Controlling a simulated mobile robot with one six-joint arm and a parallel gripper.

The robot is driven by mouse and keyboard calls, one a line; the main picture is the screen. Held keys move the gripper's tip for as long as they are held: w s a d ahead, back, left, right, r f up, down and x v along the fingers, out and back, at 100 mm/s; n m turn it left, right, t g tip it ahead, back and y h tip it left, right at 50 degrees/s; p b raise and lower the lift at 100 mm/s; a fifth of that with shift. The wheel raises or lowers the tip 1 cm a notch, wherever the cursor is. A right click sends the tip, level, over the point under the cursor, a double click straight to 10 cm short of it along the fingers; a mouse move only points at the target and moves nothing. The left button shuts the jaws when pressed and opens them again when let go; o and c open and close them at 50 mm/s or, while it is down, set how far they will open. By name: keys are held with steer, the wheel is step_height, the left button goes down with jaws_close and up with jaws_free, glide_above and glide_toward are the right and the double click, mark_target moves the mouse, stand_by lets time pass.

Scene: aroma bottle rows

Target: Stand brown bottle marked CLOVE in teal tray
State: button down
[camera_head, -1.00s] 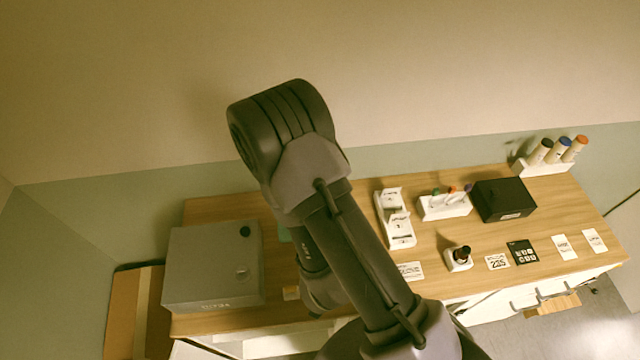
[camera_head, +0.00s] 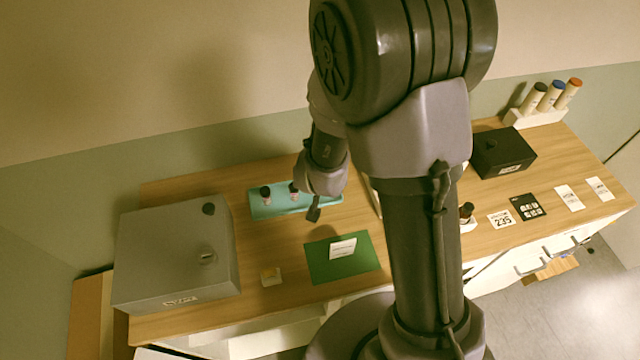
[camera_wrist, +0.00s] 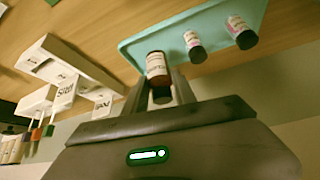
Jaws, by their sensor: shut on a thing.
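My gripper (camera_wrist: 159,78) is shut on a brown bottle (camera_wrist: 156,66) with a black cap and a pale label whose words I cannot read clearly. In the wrist view the bottle overlaps the near edge of the teal tray (camera_wrist: 142,45); I cannot tell whether it touches the tray. Two other dark-capped bottles stand in the tray, one in the middle (camera_wrist: 192,40) and one farther along (camera_wrist: 238,27). In the head view my gripper (camera_head: 314,212) is at the right part of the teal tray (camera_head: 320,203), and the held bottle is not clearly visible.
A large grey box (camera_head: 175,255) stands left of the tray. A green mat (camera_head: 318,265) with a white card lies in front, beside a small yellowish block (camera_head: 270,277). A black box (camera_head: 502,152) and a rack of capped tubes (camera_head: 538,118) are at the right.

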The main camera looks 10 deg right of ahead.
steer(key=shift+w+d+f, duration=0.1)
steer(key=shift+w+d, duration=0.15)
steer(key=shift+w, duration=0.3)
steer(key=shift+w+d+f, duration=0.1)
steer(key=shift+w+d, duration=0.1)
steer(key=shift+w, duration=0.3)
step_height(320, 180, down, 4)
steer(key=shift+r+b, duration=0.15)
steer(key=shift+b, duration=0.9)
steer(key=shift+r, duration=0.15)
steer(key=c, duration=1)
jaws_free()
